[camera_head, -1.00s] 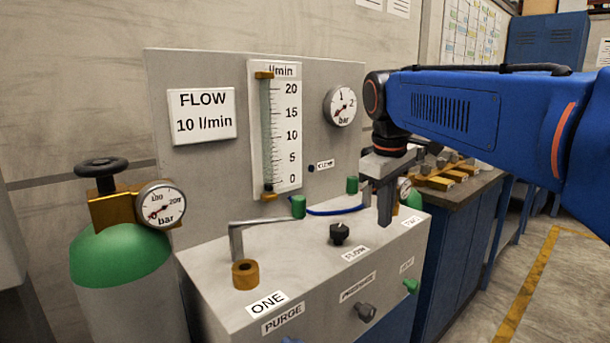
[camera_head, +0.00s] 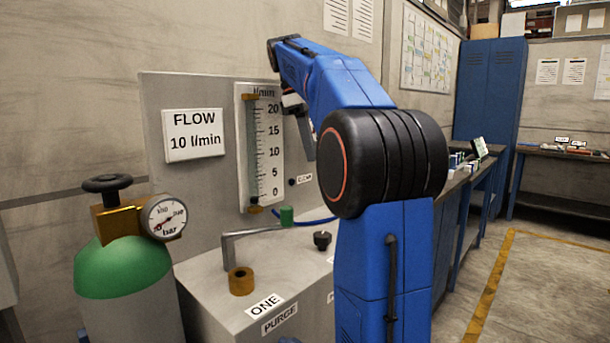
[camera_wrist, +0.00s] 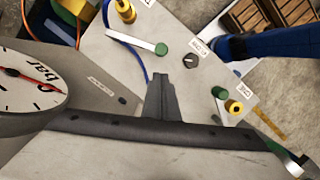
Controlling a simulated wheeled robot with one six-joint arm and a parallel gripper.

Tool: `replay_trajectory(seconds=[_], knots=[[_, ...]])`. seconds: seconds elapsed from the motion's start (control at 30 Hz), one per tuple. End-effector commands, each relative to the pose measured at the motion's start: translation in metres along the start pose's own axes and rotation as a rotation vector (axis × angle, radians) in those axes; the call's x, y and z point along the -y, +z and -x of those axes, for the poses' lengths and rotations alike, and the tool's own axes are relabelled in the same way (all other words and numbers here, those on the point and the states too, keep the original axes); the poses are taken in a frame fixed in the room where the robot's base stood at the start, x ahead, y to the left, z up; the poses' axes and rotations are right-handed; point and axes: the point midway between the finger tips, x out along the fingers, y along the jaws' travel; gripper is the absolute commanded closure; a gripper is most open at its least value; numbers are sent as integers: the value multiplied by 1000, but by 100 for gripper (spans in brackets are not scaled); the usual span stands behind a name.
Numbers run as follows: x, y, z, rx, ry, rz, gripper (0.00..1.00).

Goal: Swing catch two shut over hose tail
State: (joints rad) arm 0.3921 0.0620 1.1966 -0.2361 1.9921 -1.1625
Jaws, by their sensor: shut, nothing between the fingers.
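In the wrist view, catch two appears to be the pale flat bar (camera_wrist: 136,41) with a green end (camera_wrist: 161,48). It lies beside a brass fitting (camera_wrist: 125,10), which looks like the hose tail; the bar appears apart from it. In the head view my arm hides this end of the bench. My gripper (camera_wrist: 160,78) is shut and empty, its fingers short of the bar in the wrist picture.
The flow panel (camera_head: 190,85) stands behind the bench, with a round bar gauge (camera_wrist: 28,85) close by in the wrist view. A black flow knob (camera_head: 322,240), a blue hose (camera_head: 312,221) and catch one's brass ring (camera_head: 241,281) are on the bench. A gas cylinder (camera_head: 125,270) stands left.

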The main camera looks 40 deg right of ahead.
Motion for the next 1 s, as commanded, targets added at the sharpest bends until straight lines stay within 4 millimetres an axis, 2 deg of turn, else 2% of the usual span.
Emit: replay_trajectory(seconds=[0.17, 0.4, 0.6, 0.8, 1.0], knots=[[2, 1, -19, 1, -1, -1, 100], [1, 1, -60, 1, -1, -2, 100], [1, 0, -85, 0, 0, -1, 100], [1, 0, -96, -1, 2, -1, 100], [1, 0, -97, -1, 2, -1, 100]])
